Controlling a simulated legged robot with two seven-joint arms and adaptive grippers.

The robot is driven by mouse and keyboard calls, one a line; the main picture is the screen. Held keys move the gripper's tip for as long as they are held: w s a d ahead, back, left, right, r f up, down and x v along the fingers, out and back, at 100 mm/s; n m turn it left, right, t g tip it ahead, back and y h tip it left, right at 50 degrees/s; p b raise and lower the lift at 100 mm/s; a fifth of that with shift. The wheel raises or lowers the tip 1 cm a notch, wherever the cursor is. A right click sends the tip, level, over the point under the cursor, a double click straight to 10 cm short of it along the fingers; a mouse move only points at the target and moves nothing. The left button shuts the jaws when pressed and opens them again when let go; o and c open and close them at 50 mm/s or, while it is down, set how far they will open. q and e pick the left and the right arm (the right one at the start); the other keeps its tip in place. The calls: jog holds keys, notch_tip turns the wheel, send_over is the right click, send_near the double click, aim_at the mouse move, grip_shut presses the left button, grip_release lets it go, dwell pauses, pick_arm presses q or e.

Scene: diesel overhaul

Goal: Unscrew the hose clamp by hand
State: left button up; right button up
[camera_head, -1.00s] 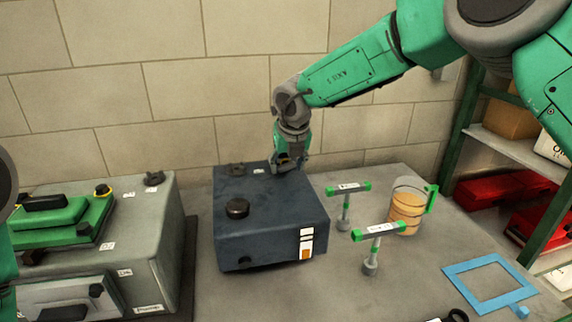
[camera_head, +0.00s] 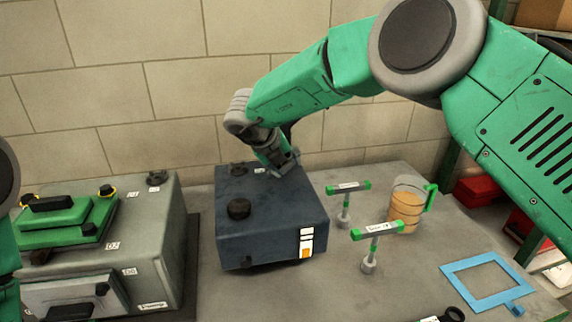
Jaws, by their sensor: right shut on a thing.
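My right gripper (camera_head: 284,166) is at the back right of the top of a dark blue box (camera_head: 270,212). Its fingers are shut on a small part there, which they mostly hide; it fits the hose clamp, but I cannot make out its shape. The gripper is tilted, with the wrist up and to the left of the fingers. A black round cap (camera_head: 238,209) stands on the front left of the box top, and a small dark fitting (camera_head: 237,169) is at its back left. A bit of my left arm shows at the left edge; its gripper is out of view.
A grey pump unit (camera_head: 155,235) with a green top stands on the left. Two green-handled T-tools (camera_head: 377,231) (camera_head: 347,187) and a jug of amber liquid (camera_head: 407,205) stand on the right. A blue frame (camera_head: 485,283) lies at the front right of the grey table.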

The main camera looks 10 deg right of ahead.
jog(key=shift+a, duration=0.1)
jog(key=o, duration=1.2)
jog(key=v, duration=1.2)
